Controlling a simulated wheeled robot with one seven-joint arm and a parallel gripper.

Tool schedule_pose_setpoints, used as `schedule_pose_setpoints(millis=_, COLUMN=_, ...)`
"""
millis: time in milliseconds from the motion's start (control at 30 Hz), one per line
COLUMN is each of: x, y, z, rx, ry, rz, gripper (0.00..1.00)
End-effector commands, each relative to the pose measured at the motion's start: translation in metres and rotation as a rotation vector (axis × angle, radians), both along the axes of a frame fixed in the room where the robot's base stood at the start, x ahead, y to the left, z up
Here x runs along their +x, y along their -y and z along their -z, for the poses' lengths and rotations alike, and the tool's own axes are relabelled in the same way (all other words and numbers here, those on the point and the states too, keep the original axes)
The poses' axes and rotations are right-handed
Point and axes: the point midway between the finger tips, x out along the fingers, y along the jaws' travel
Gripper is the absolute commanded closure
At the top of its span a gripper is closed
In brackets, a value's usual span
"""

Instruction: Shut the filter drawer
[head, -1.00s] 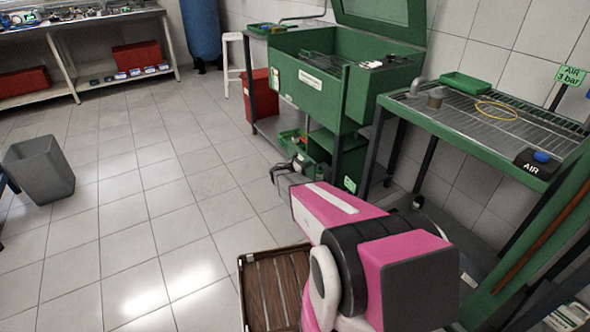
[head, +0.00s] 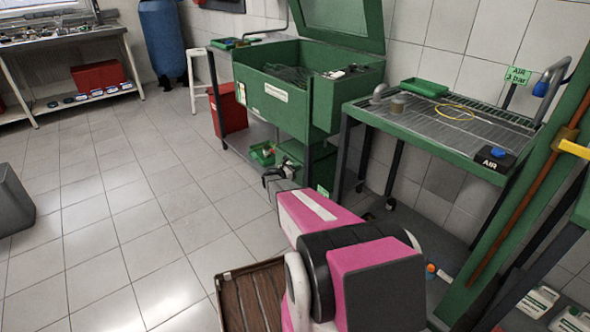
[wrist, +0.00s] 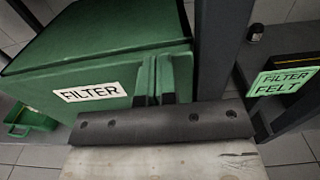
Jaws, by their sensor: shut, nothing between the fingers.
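The filter drawer is a green box with a white "FILTER" label on its front (wrist: 110,72) in the wrist view. Green upright strips, which look like its handle (wrist: 164,78), stand at the front's right end. My gripper (wrist: 155,98) is shut and empty, its short dark fingertips right at the base of these strips; I cannot tell whether they touch. In the head view my gripper (head: 270,177) is low in front of the green parts washer (head: 275,98). The drawer's green body (head: 312,160) shows partly below the washer. How far it stands out is unclear.
A green "FILTER FELT" tag (wrist: 285,82) hangs right of a dark post (wrist: 219,55). A small green tray (head: 262,154) sits on the lower shelf. A wire-topped bench (head: 440,130) stands to the right. A brown slatted crate (head: 225,300) is beside my arm. The tiled floor left is open.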

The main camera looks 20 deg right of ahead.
Motion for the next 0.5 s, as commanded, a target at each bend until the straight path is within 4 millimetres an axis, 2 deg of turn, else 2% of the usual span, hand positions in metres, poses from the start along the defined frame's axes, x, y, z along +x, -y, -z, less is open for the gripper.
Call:
schedule_pose_setpoints(millis=33, x=0.004, y=0.007, z=-0.001, rx=-0.003, ry=0.001, rz=0.003, gripper=1.00)
schedule_pose_setpoints(millis=267, x=0.004, y=0.007, z=-0.001, rx=-0.003, ry=0.002, rz=0.004, gripper=1.00)
schedule_pose_setpoints(millis=367, x=0.001, y=0.001, z=-0.001, rx=-0.003, ry=0.002, rz=0.003, gripper=1.00)
schedule_pose_setpoints(millis=500, x=-0.007, y=-0.018, z=-0.001, rx=-0.003, ry=0.001, rz=0.002, gripper=1.00)
